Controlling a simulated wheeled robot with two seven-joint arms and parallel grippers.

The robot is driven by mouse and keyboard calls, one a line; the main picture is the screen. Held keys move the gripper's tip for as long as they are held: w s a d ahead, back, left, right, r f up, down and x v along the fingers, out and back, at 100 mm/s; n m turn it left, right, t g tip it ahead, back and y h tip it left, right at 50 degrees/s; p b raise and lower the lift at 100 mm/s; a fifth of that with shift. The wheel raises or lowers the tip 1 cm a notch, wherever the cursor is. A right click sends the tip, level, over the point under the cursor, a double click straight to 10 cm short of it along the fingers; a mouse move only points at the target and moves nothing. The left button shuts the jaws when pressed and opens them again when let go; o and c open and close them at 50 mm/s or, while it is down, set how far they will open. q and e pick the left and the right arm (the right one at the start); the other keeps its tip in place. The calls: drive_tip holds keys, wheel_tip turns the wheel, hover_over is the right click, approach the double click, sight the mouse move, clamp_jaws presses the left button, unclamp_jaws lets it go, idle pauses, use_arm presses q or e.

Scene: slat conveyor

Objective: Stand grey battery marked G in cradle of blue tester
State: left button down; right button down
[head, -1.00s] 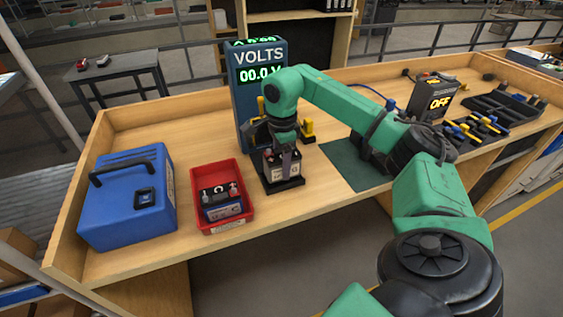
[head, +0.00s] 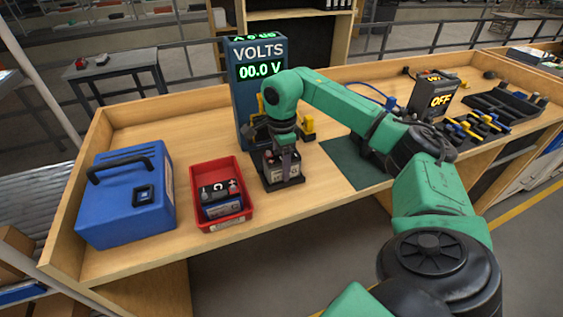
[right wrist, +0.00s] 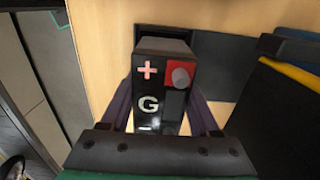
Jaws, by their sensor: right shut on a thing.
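The battery marked G (right wrist: 160,95) shows its dark top in the right wrist view, with a plus sign, a red terminal and a white G. In the head view its pale front (head: 284,166) stands upright over the black cradle (head: 290,184) at the foot of the blue tester (head: 239,98). My right gripper (head: 284,152) is shut on the battery from above, one finger on each side (right wrist: 161,108). I cannot tell whether the battery's underside rests on the cradle floor. The tester reads 00.0 V. My left gripper is out of view.
A red bin (head: 246,214) holding a battery marked C (head: 219,196) stands left of the cradle, with a blue case (head: 125,205) beyond it. Yellow clamps (head: 307,127) flank the tester. A dark green mat (head: 345,162) and a box reading OFF (head: 433,97) lie to the right.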

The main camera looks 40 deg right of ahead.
drive_tip(key=shift+f, duration=0.15)
drive_tip(key=shift+c, duration=0.2)
unclamp_jaws()
drive_tip(key=shift+r, duration=0.5)
wheel_tip(320, 180, up, 8)
drive_tip(key=shift+r, duration=0.1)
wheel_tip(320, 180, up, 5)
drive_tip(key=p, duration=0.3)
drive_tip(key=shift+r, duration=0.2)
